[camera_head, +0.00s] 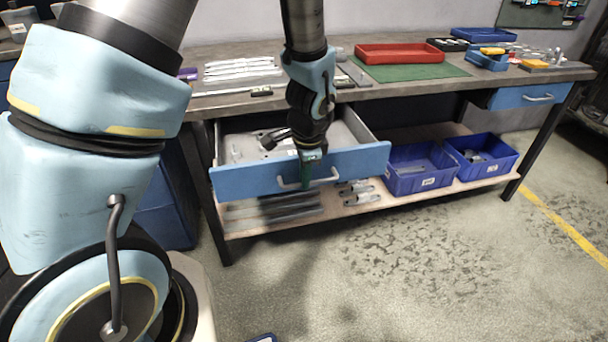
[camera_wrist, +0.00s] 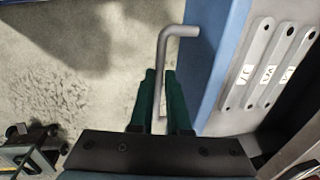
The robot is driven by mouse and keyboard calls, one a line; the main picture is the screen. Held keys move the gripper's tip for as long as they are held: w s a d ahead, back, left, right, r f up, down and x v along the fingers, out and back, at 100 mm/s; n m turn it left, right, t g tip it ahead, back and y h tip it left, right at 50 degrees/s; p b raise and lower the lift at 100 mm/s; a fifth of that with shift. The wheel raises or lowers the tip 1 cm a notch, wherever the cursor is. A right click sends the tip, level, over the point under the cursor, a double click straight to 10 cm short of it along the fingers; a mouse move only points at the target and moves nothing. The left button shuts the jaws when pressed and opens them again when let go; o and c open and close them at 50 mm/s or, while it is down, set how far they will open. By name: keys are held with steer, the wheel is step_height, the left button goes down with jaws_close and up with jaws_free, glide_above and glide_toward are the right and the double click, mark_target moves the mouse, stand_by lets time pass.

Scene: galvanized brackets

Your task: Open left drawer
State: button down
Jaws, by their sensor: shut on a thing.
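The left drawer (camera_head: 235,183) is pulled out from under the workbench, with a blue front and a grey inside. Its metal bar handle (camera_head: 325,180) runs across the front. My gripper (camera_head: 308,176) reaches down in front of the drawer and is shut on the handle, hiding part of it. In the wrist view, the green fingers of my gripper (camera_wrist: 163,95) close around the grey handle (camera_wrist: 180,31), beside the blue drawer front (camera_wrist: 222,65). The right drawer (camera_head: 530,96) is blue and shut.
The workbench top (camera_head: 215,107) holds metal strips, a red tray (camera_head: 400,54) on a green mat (camera_head: 420,72) and blue trays. Blue bins (camera_head: 425,182) and metal brackets stand on the lower shelf (camera_head: 385,199). The floor (camera_head: 430,270) in front is mostly clear.

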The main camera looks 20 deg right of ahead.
stand_by(0.3)
steer(key=c, duration=0.9)
jaws_free()
steer(key=r, duration=0.3)
steer(key=s+r, duration=0.1)
steer(key=r, duration=0.3)
steer(key=s+r, duration=0.1)
steer(key=r, duration=0.2)
steer(key=shift+a+r, duration=0.1)
steer(key=shift+r, duration=0.2)
steer(key=a+r+n, duration=0.1)
steer(key=a+n, duration=0.5)
steer(key=a, duration=0.3)
steer(key=w+a+r+n+p, duration=0.1)
steer(key=a+n, duration=0.5)
steer(key=a, duration=0.3)
steer(key=w+a+r+n, duration=0.1)
steer(key=a+r+n, duration=0.1)
steer(key=a+n, duration=0.4)
steer(key=shift+w+a+g+p, duration=0.2)
steer(key=shift+a+g+p, duration=0.1)
steer(key=shift+a, duration=1.55)
